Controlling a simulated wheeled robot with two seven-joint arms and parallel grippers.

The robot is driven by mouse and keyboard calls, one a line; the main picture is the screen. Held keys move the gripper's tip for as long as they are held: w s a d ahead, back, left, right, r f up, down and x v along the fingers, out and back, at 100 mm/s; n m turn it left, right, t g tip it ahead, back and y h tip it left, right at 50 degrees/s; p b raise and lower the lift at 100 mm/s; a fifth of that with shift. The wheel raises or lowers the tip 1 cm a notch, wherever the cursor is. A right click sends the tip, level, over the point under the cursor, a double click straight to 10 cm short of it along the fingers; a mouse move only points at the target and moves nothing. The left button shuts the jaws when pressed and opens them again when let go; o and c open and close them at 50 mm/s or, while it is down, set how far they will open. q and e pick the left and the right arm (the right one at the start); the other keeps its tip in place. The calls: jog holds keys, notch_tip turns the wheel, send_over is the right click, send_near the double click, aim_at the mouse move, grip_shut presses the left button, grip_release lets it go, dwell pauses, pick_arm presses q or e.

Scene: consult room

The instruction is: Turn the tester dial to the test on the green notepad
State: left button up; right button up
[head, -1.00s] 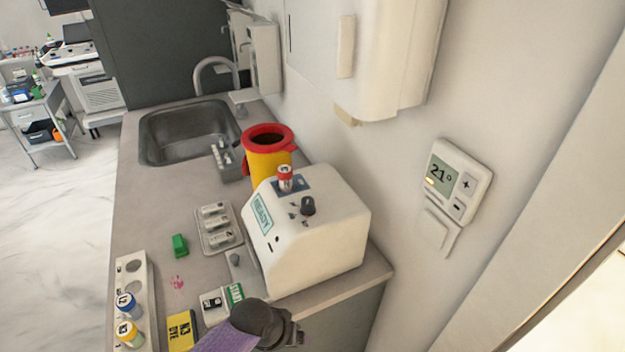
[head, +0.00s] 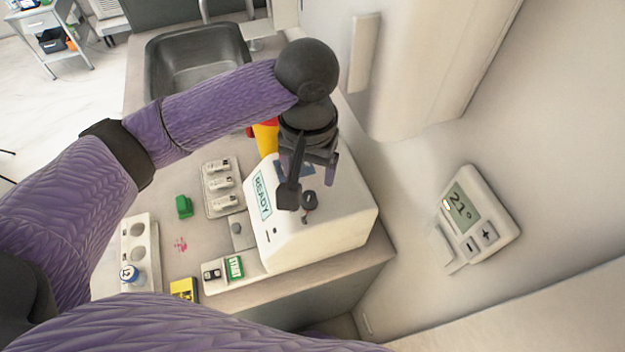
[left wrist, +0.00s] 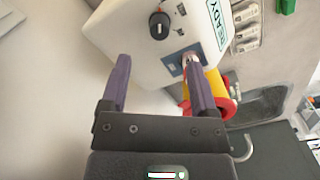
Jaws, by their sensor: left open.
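The white tester (head: 335,225) stands on the counter, its front panel reading READY. Its dark dial (head: 309,200) is on the sloped top and also shows in the left wrist view (left wrist: 159,25). My left gripper (head: 308,182) is open and empty above the tester top, close to the dial in the head view. In the left wrist view the fingers (left wrist: 155,72) are apart and the dial lies beyond them. My right gripper is not in view.
The red-yellow bin (left wrist: 215,85) stands behind, near one finger.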

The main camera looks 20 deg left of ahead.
aim_at(309, 195)
pick_arm(q)
notch_tip(309, 195, down, 8)
jog(key=shift+r+b, duration=0.1)
jog(key=shift+b, duration=0.45)
grip_shut()
